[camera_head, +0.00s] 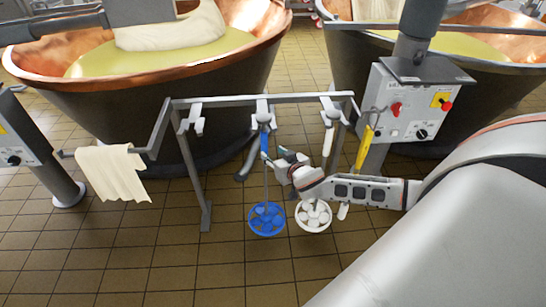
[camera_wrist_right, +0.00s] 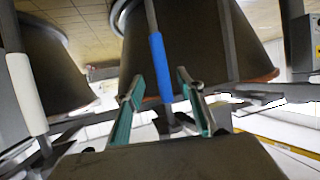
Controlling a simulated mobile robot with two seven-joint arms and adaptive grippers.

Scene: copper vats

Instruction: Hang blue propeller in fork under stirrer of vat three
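The blue propeller (camera_head: 267,219) hangs from the rack, its blue bladed disc low and a blue sleeve (camera_head: 264,144) high on its rod. My right gripper (camera_head: 279,157) is beside the rod, just below the sleeve. In the right wrist view, its teal-padded fingers (camera_wrist_right: 160,90) are open, with the blue sleeve (camera_wrist_right: 160,65) showing in line with the gap between them. I cannot tell whether they touch it. My left gripper is not in view. No fork under a stirrer can be made out, and I cannot tell which vat is number three.
The grey rack (camera_head: 228,101) also holds a white propeller (camera_head: 313,215) close to the right of the blue one. A cloth (camera_head: 110,172) hangs at its left. Copper vats (camera_head: 270,45) stand behind. A control box (camera_head: 412,103) is at the right. The tiled floor is clear in front.

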